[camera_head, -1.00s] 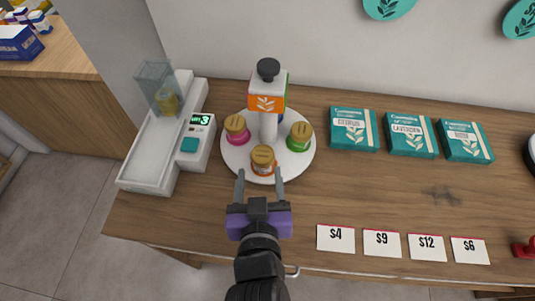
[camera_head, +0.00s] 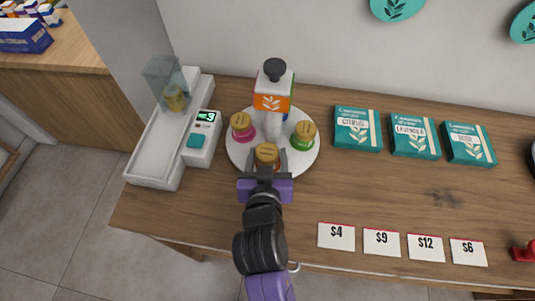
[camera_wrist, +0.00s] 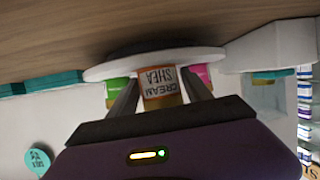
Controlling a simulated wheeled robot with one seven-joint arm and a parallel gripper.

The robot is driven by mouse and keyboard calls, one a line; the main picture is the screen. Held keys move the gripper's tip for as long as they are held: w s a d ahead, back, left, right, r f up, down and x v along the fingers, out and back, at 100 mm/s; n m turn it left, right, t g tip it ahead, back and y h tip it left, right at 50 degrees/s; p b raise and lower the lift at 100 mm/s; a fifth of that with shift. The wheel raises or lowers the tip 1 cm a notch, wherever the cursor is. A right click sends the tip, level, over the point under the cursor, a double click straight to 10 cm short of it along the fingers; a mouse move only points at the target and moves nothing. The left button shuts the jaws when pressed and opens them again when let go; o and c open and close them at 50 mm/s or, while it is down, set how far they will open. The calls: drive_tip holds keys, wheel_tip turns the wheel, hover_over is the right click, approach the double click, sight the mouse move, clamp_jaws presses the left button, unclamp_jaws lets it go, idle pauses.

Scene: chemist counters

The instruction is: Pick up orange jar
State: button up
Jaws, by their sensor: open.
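The orange jar with a tan lid (camera_head: 267,154) stands at the front of the round white stand (camera_head: 237,150). In the wrist view the jar (camera_wrist: 161,88) shows its "SHEA CREAM" label upside down between my fingers. My gripper (camera_head: 268,160) is open, with one finger on each side of the jar. Whether the fingers touch it cannot be told. The jar's lower part is mostly hidden by my gripper in the head view. A pink jar (camera_head: 243,127) and a green jar (camera_head: 303,135) stand behind it on the left and right.
A white post with an orange-and-white head (camera_head: 273,90) rises from the stand's middle. A white machine with a display (camera_head: 203,138) stands left. Teal boxes (camera_head: 358,128) and price cards (camera_head: 336,236) lie right. The counter between them is clear.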

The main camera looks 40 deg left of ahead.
drive_tip(key=c, duration=1.2)
drive_tip(key=shift+o, duration=0.2)
drive_tip(key=shift+r, duration=0.15)
